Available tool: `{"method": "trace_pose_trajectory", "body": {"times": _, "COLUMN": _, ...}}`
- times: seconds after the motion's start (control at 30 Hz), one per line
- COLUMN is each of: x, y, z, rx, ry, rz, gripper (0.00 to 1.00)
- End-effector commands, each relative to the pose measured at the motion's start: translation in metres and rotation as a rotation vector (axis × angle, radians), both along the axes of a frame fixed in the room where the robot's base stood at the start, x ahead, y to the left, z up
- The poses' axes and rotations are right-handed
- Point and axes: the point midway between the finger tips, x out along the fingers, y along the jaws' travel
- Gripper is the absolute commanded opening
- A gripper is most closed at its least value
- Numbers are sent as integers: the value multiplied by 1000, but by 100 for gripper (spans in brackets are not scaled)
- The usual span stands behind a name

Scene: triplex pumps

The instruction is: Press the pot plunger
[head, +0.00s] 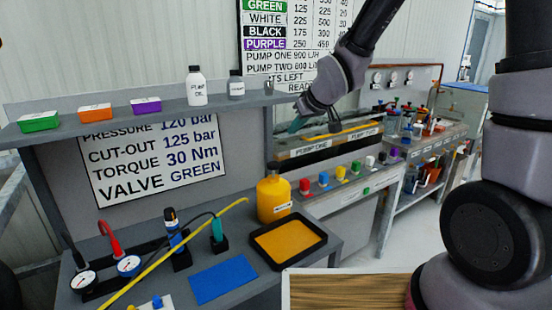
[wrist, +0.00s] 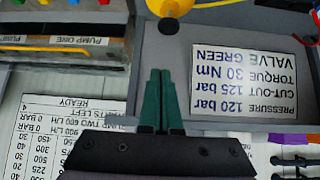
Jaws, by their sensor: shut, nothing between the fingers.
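A yellow pot (head: 273,201) with a narrower top (head: 273,168) stands upright on the grey bench, just behind the orange tray.
A black tray with an orange mat (head: 288,243) sits before the pot. Gauges and a yellow hose (head: 175,255) lie left; the pump panel (head: 340,176) with colored knobs is right.

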Motion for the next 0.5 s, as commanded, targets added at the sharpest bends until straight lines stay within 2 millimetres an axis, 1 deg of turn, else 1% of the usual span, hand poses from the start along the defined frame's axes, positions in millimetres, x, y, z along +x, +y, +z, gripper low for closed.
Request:
{"method": "trace_pose_trajectory", "body": {"times": 0.03, "x": 0, "y": 7, "z": -7, "rx": 1, "ry": -2, "rz": 20, "gripper": 0}}
{"method": "trace_pose_trajectory", "body": {"times": 0.13, "x": 0, "y": 15, "z": -11, "rx": 4, "ry": -9, "rz": 41, "gripper": 0}}
{"method": "trace_pose_trajectory", "body": {"times": 0.5, "x": 2, "y": 17, "z": -12, "rx": 6, "ry": -10, "rz": 43, "gripper": 0}}
